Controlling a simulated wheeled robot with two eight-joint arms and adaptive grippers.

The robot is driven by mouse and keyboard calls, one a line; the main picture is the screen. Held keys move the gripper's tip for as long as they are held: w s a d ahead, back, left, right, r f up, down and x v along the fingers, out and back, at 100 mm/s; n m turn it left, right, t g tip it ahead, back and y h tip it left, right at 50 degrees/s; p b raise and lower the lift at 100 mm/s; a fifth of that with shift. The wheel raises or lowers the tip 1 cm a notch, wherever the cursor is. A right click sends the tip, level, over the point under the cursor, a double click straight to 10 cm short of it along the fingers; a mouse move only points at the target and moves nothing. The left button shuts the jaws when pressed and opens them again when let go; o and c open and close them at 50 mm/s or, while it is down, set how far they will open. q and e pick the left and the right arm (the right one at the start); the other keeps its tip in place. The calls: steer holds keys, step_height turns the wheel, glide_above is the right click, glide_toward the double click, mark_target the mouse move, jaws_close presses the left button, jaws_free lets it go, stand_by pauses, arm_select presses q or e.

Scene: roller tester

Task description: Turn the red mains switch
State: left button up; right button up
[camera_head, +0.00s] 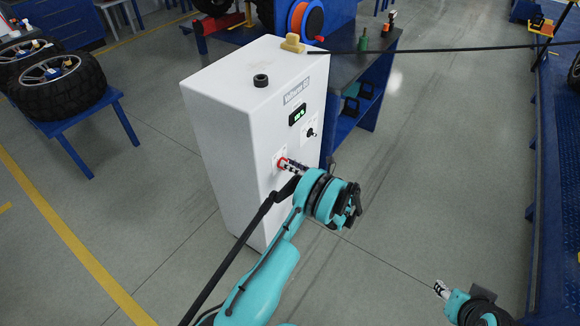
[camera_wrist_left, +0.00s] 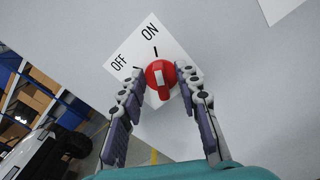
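The red mains switch (camera_head: 281,163) is a round knob on the front of the white cabinet (camera_head: 222,128). In the left wrist view the switch (camera_wrist_left: 160,78) sits on a white label with OFF and ON marks. Its raised handle lines up roughly with the ON tick. My left gripper (camera_head: 290,166) is at the cabinet front, pointing at the switch. In the wrist view its fingers (camera_wrist_left: 161,80) stand on either side of the knob, close to its rim, with a gap to the handle; contact cannot be made out. My right gripper (camera_head: 441,289) is low at the right, away from the cabinet.
The cabinet front also has a green display (camera_head: 297,115) and a black knob (camera_head: 311,132). A black ring (camera_head: 261,80) and a yellowish block (camera_head: 292,43) are on top. A blue workbench (camera_head: 372,72) stands behind. Tyres (camera_head: 60,88) rest on a blue stand. The right floor is clear.

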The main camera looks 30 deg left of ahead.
arm_select(q)
steer(key=shift+a, duration=0.2)
jaws_close()
steer(key=shift+n, duration=0.3)
steer(key=n, duration=0.7)
steer(key=s+n, duration=0.1)
steer(key=n, duration=0.3)
steer(key=shift+n, duration=0.3)
stand_by(0.4)
jaws_free()
